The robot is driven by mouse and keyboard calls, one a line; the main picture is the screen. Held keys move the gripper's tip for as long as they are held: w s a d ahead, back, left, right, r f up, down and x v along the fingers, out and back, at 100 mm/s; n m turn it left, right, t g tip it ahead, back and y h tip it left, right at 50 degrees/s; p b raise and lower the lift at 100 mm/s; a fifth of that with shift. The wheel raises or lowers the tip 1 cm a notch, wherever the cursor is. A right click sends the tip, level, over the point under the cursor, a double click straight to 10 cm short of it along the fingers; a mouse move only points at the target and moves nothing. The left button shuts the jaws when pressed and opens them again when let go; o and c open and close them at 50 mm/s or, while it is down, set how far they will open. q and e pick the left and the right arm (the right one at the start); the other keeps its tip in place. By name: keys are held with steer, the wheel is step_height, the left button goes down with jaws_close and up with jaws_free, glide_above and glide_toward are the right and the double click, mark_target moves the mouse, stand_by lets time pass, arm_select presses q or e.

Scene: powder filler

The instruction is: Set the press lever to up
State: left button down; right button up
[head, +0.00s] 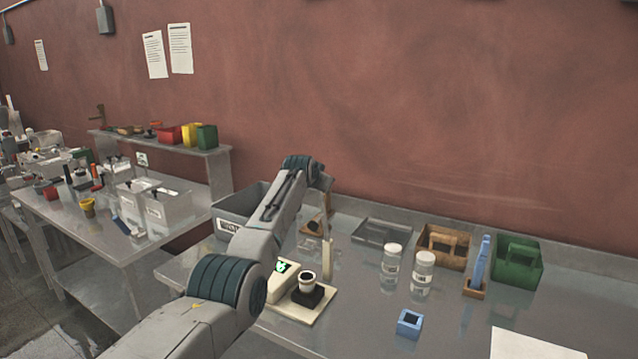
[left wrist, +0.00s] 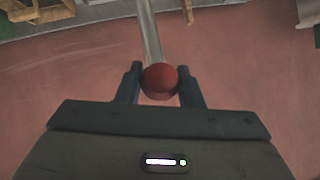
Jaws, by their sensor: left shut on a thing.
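The press lever shows in the left wrist view as a grey rod (left wrist: 149,32) with a round red knob (left wrist: 159,77) at its end. My left gripper (left wrist: 160,84) is shut on the red knob, with one dark finger on each side of it. In the head view my left arm reaches over the bench from the lower left. The arm hides most of the lever there, and its angle cannot be told. A black-and-white cup (head: 307,281) stands on a dark block beside a unit with a green display (head: 281,267). My right gripper is not in view.
Two lidded jars (head: 422,276), a grey tray (head: 381,232), a brown bin (head: 443,246), a green bin (head: 517,260) and a blue holder (head: 409,323) stand to the right. A grey bin (head: 236,207) stands behind my arm. The right front bench has a white sheet (head: 536,344).

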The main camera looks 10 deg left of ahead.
arm_select(q)
steer(key=shift+f, duration=0.1)
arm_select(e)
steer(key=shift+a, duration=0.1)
arm_select(q)
steer(key=c, duration=1)
jaws_free()
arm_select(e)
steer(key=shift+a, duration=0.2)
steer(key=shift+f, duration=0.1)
arm_select(q)
steer(key=shift+s+b, duration=0.3)
steer(key=shift+b, duration=0.15)
steer(key=shift+s+a+r+b, duration=0.15)
steer(key=shift+s+r+b, duration=0.25)
steer(key=shift+s+b, duration=0.2)
steer(key=shift+b+v, duration=1.95)
steer(key=shift+v, duration=2.45)
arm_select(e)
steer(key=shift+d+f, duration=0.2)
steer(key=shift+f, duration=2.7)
arm_select(q)
steer(key=shift+r, duration=0.1)
